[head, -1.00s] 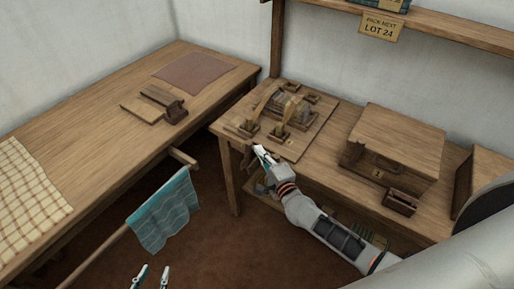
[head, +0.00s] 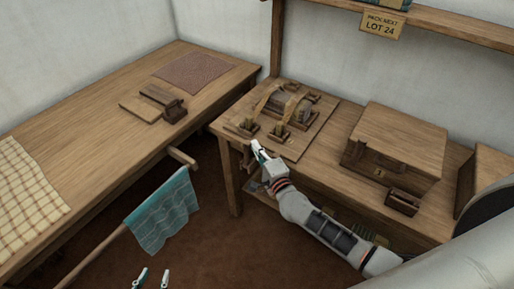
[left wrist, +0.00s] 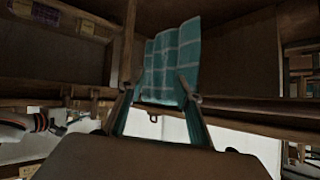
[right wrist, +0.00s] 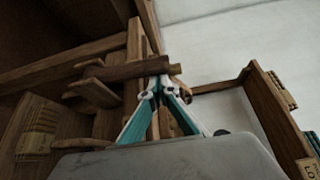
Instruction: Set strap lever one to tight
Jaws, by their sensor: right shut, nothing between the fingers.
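A wooden strap board (head: 300,146) lies on the right table, with two tan straps over a bundle. Two small wooden lever mounts stand at its front, a left one (head: 245,125) and a right one (head: 279,131); I cannot read which is lever one or its setting. My right gripper (head: 257,146) is shut and empty, close to the board's front edge, below the mounts. In the right wrist view its fingertips (right wrist: 163,88) meet beside a round wooden bar (right wrist: 120,72); contact is unclear. My left gripper (head: 152,273) is open and empty, low over the floor.
A teal cloth (head: 163,210) hangs on a pole between the tables. A wooden chest (head: 398,140) and a small box (head: 403,201) stand right of the board. The left table (head: 90,150) holds wooden blocks and cloths. A shelf (head: 450,28) runs above.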

